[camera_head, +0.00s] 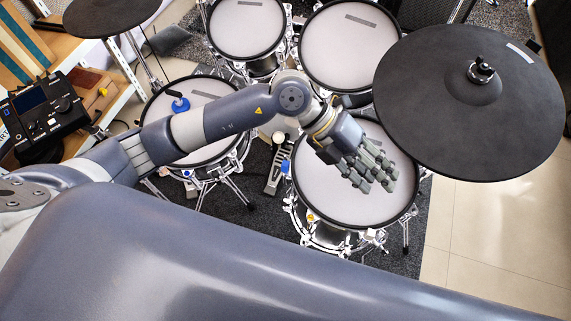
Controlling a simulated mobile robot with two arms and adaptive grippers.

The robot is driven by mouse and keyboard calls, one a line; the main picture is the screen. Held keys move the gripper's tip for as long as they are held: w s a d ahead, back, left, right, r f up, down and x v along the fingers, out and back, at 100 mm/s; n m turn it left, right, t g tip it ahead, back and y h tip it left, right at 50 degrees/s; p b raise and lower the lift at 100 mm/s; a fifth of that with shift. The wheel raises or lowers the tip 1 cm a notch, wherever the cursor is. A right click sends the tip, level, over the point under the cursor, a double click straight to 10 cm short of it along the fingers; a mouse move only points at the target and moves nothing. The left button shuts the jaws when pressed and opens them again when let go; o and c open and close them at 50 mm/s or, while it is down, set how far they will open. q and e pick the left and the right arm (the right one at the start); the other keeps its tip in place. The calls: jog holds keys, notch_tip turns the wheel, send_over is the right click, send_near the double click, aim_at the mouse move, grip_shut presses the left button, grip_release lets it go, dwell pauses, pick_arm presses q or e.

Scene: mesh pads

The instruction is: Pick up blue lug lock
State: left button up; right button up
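A small blue lug lock (285,167) sits at the left rim of the front right mesh drum (340,205). My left gripper (375,178), a hand with several grey fingers, is above that drum's pad, to the right of the blue lug lock and apart from it in the picture. Its fingers are extended and look open, with nothing seen in them. The fingers' undersides are hidden. My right gripper is not in view.
A large black cymbal pad (465,120) is at right. A drum module (45,112) stands at left.

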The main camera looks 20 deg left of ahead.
pick_arm(q)
jog(key=w+a+f+y, duration=0.4)
jog(key=a+f+y, duration=0.15)
jog(key=a, duration=0.45)
jog(key=n+t+y, duration=0.1)
jog(key=t+y, duration=0.1)
jog(key=y, duration=0.3)
send_over(285, 163)
jog(key=f, duration=0.6)
jog(key=shift+w+d+f, duration=0.15)
jog(key=shift+w+d, duration=0.1)
jog(key=shift+d, duration=0.1)
jog(key=f, duration=0.4)
jog(key=shift+s+a+f+p, duration=0.35)
jog(key=shift+f+p, duration=0.05)
jog(key=shift+f, duration=0.45)
jog(key=c, duration=0.8)
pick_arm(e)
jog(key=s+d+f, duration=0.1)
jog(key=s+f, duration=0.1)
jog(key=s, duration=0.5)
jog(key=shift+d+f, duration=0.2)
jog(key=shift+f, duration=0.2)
